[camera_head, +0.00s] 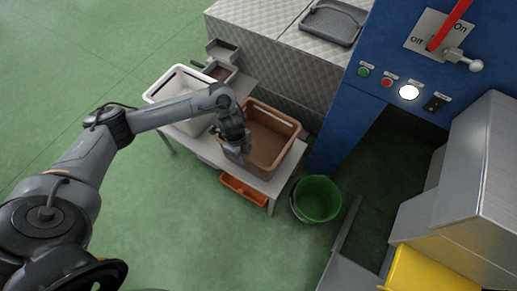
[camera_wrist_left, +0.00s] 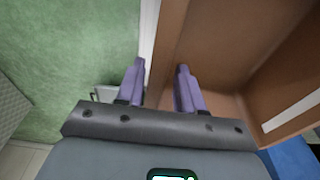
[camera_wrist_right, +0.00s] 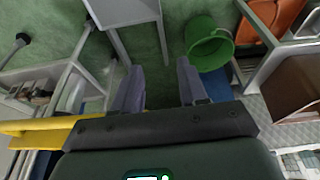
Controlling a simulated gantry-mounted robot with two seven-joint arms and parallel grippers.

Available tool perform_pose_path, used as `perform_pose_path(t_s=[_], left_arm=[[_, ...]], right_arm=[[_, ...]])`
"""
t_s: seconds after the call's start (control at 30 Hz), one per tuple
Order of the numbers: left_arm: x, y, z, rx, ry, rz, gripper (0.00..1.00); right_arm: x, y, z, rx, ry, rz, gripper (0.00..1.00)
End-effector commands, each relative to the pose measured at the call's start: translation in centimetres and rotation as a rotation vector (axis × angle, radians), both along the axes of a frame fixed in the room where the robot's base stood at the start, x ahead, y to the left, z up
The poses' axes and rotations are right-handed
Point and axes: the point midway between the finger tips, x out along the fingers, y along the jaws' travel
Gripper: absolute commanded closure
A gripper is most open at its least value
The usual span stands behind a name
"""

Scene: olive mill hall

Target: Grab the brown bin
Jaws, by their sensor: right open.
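The brown bin (camera_head: 272,139) is an open-topped box on the right part of a low grey-white table. My left gripper (camera_head: 240,156) is at the bin's near left side, pointing down. In the left wrist view, its two fingers (camera_wrist_left: 160,80) are apart. One is on the outer side of the bin's wall (camera_wrist_left: 168,40) and the other over the bin's inside; I cannot tell whether they touch it. My right gripper (camera_wrist_right: 160,85) shows only in its own wrist view, open and empty, away from the bin.
A white bin (camera_head: 160,92) stands left of the brown one. An orange bin (camera_head: 243,190) is below the table's front. A green bucket (camera_head: 317,199) stands on the floor to the right, near a blue machine (camera_head: 345,120). Green floor is free in front.

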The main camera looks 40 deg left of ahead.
Motion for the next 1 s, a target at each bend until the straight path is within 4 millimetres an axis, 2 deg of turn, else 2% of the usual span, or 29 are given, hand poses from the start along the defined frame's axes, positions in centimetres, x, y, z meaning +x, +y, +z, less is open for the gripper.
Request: perform_pose_path(t_s=[0.07, 0.3, 0.5, 0.57, 1.0], left_arm=[[0.02, -0.08, -0.77, 0.0, 0.0, 0.0, 0.63], [0.0, -0.09, -0.7, 0.001, 0.0, 0.0, 0.63], [0.0, -0.08, -0.69, 0.001, 0.0, 0.0, 0.94], [0.0, -0.08, -0.7, 0.001, 0.0, 0.0, 1.0], [-0.05, -0.09, -0.73, 0.001, 0.001, -0.001, 1.0]], right_arm=[[-0.01, -0.01, -0.62, 0.0, 0.001, 0.0, 0.57], [-0.01, -0.13, -0.48, -0.005, 0.0, 0.004, 0.57], [-0.01, -0.24, -0.48, -0.011, 0.0, 0.007, 0.57], [-0.01, -0.24, -0.48, -0.011, -0.001, 0.007, 0.57], [-0.01, -0.14, -0.46, -0.006, -0.001, 0.004, 0.57]])
